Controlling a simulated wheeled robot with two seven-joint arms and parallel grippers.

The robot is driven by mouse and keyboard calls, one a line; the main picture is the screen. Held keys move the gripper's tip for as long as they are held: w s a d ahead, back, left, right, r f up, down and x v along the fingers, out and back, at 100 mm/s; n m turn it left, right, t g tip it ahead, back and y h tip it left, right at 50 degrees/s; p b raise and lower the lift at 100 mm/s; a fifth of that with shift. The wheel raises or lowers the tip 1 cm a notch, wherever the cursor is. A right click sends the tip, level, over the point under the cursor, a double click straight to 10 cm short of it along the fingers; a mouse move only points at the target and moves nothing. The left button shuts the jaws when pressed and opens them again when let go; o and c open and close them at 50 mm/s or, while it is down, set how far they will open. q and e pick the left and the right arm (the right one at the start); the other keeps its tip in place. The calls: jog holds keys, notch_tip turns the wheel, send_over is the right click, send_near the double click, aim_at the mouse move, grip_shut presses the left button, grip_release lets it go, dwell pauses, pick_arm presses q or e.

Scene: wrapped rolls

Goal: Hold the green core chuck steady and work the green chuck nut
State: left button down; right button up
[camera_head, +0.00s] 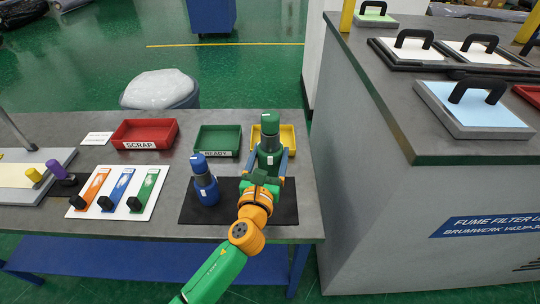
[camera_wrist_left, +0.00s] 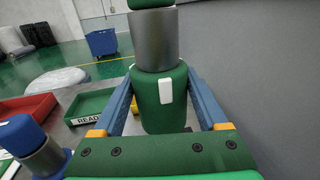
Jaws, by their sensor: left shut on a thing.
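The green core chuck (camera_head: 267,161) stands upright at the right part of the bench. It has a green body, a grey metal collar and a small white label, and in the left wrist view its body (camera_wrist_left: 155,112) fills the middle. The green chuck nut (camera_head: 270,123) sits on top, above the collar; only its lower edge (camera_wrist_left: 150,4) shows in the left wrist view. My left gripper (camera_head: 269,166) is shut on the chuck's body, one blue finger on each side. The chuck's base is partly hidden by the gripper. My right gripper is out of view.
A blue chuck (camera_head: 206,187) stands left on the black mat (camera_head: 228,212). Behind are a green READY tray (camera_head: 218,141), a yellow tray (camera_head: 289,140) and a red SCRAP tray (camera_head: 145,134). A white board (camera_head: 118,205) with coloured strips lies left. A tall grey cabinet (camera_head: 390,220) stands close right.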

aim_at(270, 174)
pick_arm(q)
jog(key=shift+f, duration=0.1)
jog(key=shift+f+b, duration=0.7)
jog(key=shift+b, duration=0.05)
jog(key=shift+f+b, duration=0.3)
jog(key=shift+f, duration=0.05)
jog(key=shift+f+b, duration=1.55)
jog(key=shift+f, duration=0.25)
jog(key=shift+f+b, duration=0.65)
jog(key=shift+f+b, duration=2.5)
jog(key=shift+f, duration=0.35)
jog(key=shift+s+f, duration=0.1)
jog(key=shift+f, duration=0.15)
